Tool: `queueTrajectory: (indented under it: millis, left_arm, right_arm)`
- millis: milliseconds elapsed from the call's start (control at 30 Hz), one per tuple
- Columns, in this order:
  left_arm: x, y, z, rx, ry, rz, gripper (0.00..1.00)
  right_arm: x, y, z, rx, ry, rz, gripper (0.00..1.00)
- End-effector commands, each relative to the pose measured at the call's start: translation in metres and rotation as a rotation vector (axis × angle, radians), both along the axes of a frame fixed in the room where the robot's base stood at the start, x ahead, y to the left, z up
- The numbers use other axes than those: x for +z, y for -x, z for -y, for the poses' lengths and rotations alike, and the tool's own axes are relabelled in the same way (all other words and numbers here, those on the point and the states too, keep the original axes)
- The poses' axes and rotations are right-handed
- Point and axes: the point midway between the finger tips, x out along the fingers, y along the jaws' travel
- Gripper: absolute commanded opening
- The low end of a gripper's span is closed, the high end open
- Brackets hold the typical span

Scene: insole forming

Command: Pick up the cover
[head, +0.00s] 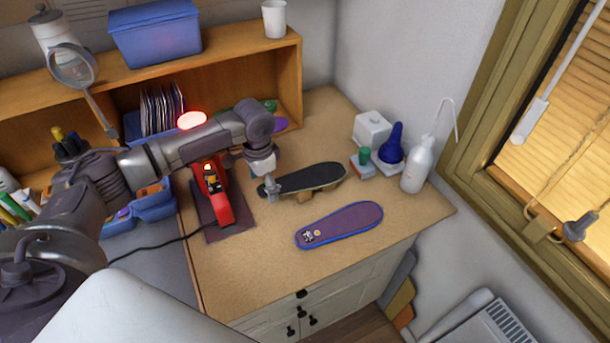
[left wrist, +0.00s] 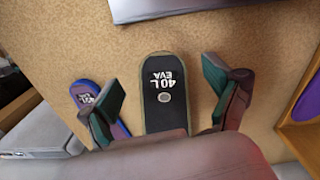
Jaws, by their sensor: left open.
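A flat purple insole-shaped piece with a blue edge (head: 345,224), probably the cover, lies on the bench near its front edge. It also shows at the left of the left wrist view (left wrist: 88,95), partly behind a finger. A black insole-shaped piece (head: 315,177) is propped on a small block behind it. In the left wrist view the black piece (left wrist: 165,90) bears the white print "40 L EVA". My left gripper (head: 270,188) is open and empty at the black piece's left end. In the left wrist view its fingers stand on either side of the black piece; contact cannot be told.
A red tool (head: 224,200) on a dark mat stands left of my left gripper. A white squeeze bottle (head: 416,168), a blue rubber bulb (head: 391,145) and a white box (head: 371,129) stand at the back right. A wooden shelf (head: 240,82) bounds the back. The bench front is clear.

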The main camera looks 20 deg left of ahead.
Motion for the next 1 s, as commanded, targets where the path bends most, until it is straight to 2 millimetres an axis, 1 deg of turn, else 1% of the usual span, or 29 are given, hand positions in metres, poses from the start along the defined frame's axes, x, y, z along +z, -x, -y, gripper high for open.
queueTrajectory:
  millis: [100, 367, 1000]
  left_arm:
    - [-0.0027, -0.0002, 0.0001, -0.001, 0.000, 0.001, 0.90]
    - [-0.0023, -0.0002, 0.0002, -0.001, 0.000, 0.001, 0.90]
    - [-0.0071, -0.0002, 0.0002, -0.001, 0.001, 0.001, 0.90]
  right_arm:
    - [0.0005, -0.0001, -0.0002, 0.000, 0.000, 0.000, 0.87]
    - [0.0005, -0.0001, -0.0002, 0.000, 0.000, 0.000, 0.87]
    - [0.0077, 0.0000, -0.0004, 0.000, -0.001, 0.001, 0.87]
